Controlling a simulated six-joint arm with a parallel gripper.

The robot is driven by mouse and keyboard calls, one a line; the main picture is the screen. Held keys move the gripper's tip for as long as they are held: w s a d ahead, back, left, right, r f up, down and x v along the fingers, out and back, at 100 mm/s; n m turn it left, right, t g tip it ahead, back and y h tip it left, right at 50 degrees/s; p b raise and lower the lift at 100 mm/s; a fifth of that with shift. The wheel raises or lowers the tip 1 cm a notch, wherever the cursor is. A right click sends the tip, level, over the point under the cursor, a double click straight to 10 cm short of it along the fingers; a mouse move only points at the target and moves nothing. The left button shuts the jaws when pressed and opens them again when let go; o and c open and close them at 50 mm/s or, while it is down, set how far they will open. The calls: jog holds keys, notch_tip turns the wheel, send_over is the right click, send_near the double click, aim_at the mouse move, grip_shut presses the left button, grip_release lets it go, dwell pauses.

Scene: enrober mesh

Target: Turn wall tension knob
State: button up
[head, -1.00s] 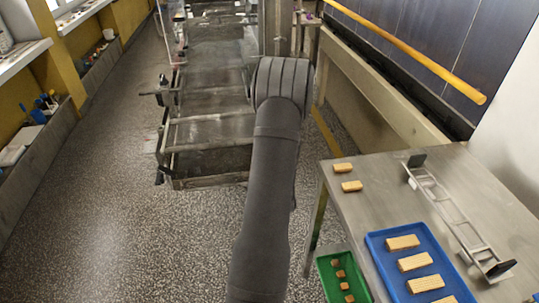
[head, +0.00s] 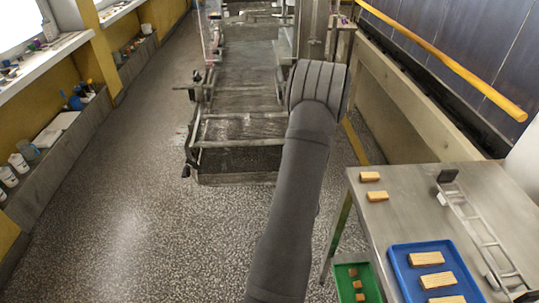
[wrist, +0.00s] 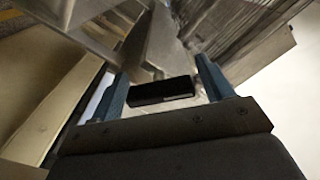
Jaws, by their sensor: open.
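In the wrist view my gripper (wrist: 166,72) is open, with its two blue fingers spread apart. A short black bar (wrist: 162,91) shows between the fingers, in front of bare metal plates; it may be the tension knob, but I cannot tell for sure. I cannot tell whether the fingers touch it. In the head view my arm reaches forward toward the metal mesh machine (head: 238,130) and hides my gripper. No knob can be made out there.
A yellow rail (head: 440,55) runs along the right wall. The speckled floor (head: 130,200) at left is clear.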

jog(key=shift+r, duration=0.1)
jog(key=n, duration=0.7)
jog(key=shift+a, duration=0.1)
jog(key=n, duration=0.3)
jog(key=shift+n, duration=0.3)
jog(key=n, duration=0.3)
jog(key=shift+a+n, duration=0.1)
jog(key=shift+n, duration=0.3)
jog(key=s, duration=1.7)
jog(key=w+a+r+n+y, duration=0.2)
jog(key=w+a+n, duration=0.1)
jog(key=a, duration=0.6)
jog(key=w+a+r+n+y, duration=0.2)
jog(key=w+a+n, duration=0.1)
jog(key=a, duration=0.7)
jog(key=w+a+r+n+y, duration=0.2)
jog(key=w+a+n, duration=0.2)
jog(key=a, duration=0.5)
jog(key=shift+w+a+r+g, duration=0.15)
jog(key=shift+w+r+g, duration=0.2)
jog(key=shift+w, duration=0.25)
jog(key=shift+c, duration=0.3)
